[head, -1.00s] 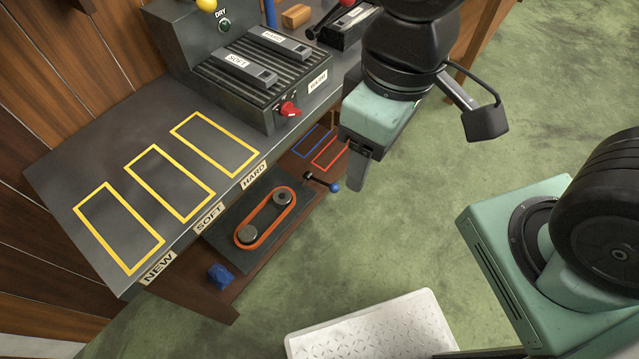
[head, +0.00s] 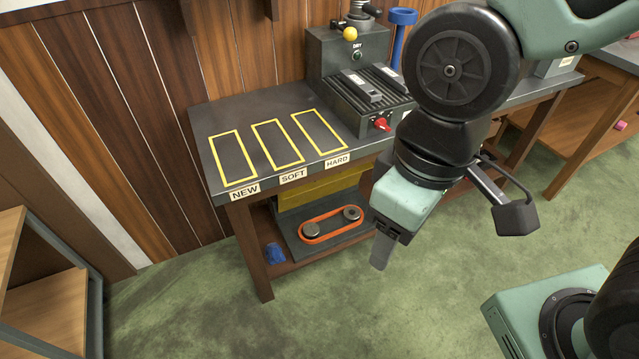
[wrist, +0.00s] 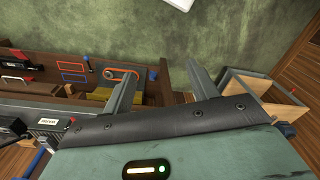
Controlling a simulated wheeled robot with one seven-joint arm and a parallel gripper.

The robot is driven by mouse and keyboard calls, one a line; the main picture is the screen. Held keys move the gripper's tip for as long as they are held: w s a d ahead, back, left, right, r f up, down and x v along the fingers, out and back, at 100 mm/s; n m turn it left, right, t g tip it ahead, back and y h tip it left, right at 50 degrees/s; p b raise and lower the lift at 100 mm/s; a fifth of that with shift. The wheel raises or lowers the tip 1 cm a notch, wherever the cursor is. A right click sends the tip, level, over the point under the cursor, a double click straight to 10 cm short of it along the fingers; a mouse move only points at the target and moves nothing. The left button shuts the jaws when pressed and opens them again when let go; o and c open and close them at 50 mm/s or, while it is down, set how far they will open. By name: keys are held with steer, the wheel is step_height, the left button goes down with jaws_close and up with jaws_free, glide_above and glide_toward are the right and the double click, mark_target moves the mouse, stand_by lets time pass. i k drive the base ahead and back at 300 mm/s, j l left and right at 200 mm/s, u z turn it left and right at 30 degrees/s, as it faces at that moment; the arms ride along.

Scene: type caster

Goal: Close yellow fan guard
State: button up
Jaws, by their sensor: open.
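A yellow panel (head: 325,187), which looks like the guard, is under the workbench, behind and above an orange belt (head: 332,238) on two pulleys. Its upper part is hidden by the bench top, and I cannot tell how far open it is. A yellow surface (wrist: 98,94) also shows in the wrist view, left of my fingers, near the orange belt (wrist: 122,74). My gripper (head: 381,252) points down in front of the bench, right of the belt and apart from it. The wrist view shows its two fingers (wrist: 160,80) spread with nothing between them.
The workbench (head: 203,122) has yellow outlined areas marked NEW, SOFT and HARD. A dark machine (head: 345,60) with a red knob (head: 382,124) stands on it. A blue object (head: 274,253) lies on the lower shelf. Green floor (head: 340,320) in front is clear.

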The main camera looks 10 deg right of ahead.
mark_target(286, 201)
steer(key=i+j, duration=0.15)
steer(key=j, duration=0.2)
steer(key=i+j, duration=0.2)
steer(key=j, duration=0.15)
steer(key=i+j+z, duration=0.1)
steer(key=j, duration=0.25)
steer(key=i+j, duration=0.2)
steer(key=j, duration=0.15)
steer(key=i+j, duration=0.15)
steer(key=j, duration=0.25)
steer(key=i+j+z, duration=0.1)
steer(key=j, duration=0.25)
steer(key=i+j, duration=0.2)
steer(key=j, duration=0.15)
steer(key=i+j, duration=0.15)
steer(key=j, duration=0.25)
steer(key=z, duration=0.05)
